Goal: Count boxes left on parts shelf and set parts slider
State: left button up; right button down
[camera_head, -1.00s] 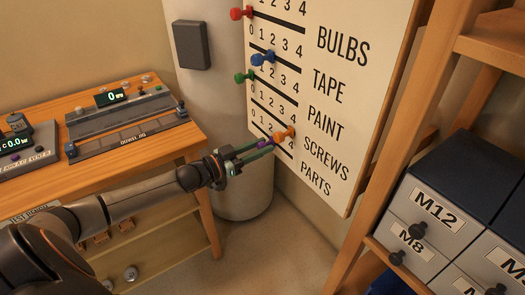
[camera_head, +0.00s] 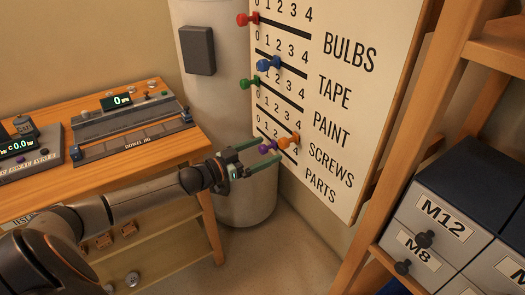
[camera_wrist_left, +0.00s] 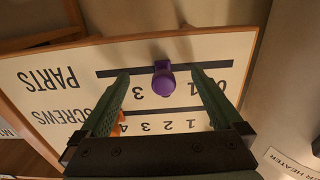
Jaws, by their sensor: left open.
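The white board (camera_head: 350,60) carries slider rows labelled BULBS, TAPE, PAINT, SCREWS and PARTS. The purple parts slider knob (camera_head: 267,146) sits on the lowest track. In the left wrist view the purple knob (camera_wrist_left: 163,82) covers the spot between 1 and 3. My left gripper (camera_head: 270,149) is open around this knob, one finger on each side with a visible gap; it also shows in the left wrist view (camera_wrist_left: 160,74). The orange screws knob (camera_head: 288,140) is close by, near 4, partly hidden by a finger in the wrist view. My right gripper is out of view.
Red (camera_head: 248,19), blue (camera_head: 268,64) and green (camera_head: 250,83) knobs sit higher on the board. A wooden bench (camera_head: 150,158) with a dowel jig (camera_head: 130,130) stands left, small brown boxes (camera_head: 130,230) beneath it. Labelled M12 and M8 drawers (camera_head: 440,215) stand right.

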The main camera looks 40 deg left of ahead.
pick_arm(q)
jog(key=shift+s+a+p, duration=0.25)
jog(key=shift+s+p, duration=0.35)
jog(key=shift+p, duration=0.15)
jog(key=p+v, duration=0.5)
jog(key=v, duration=0.3)
jog(key=shift+s+a, duration=0.1)
dwell(0.5)
jog(key=s+d+f+n+g+y, duration=0.1)
jog(key=s+d+f+g+y, duration=0.1)
jog(key=s+d+f, duration=0.7)
jog(key=s+d+f+n+g+y, duration=0.1)
jog(key=s+d+f+g+y, duration=0.1)
jog(key=s+d+f+g, duration=0.3)
jog(key=s+d+f, duration=0.4)
jog(key=d, duration=0.4)
jog(key=shift+d, duration=0.2)
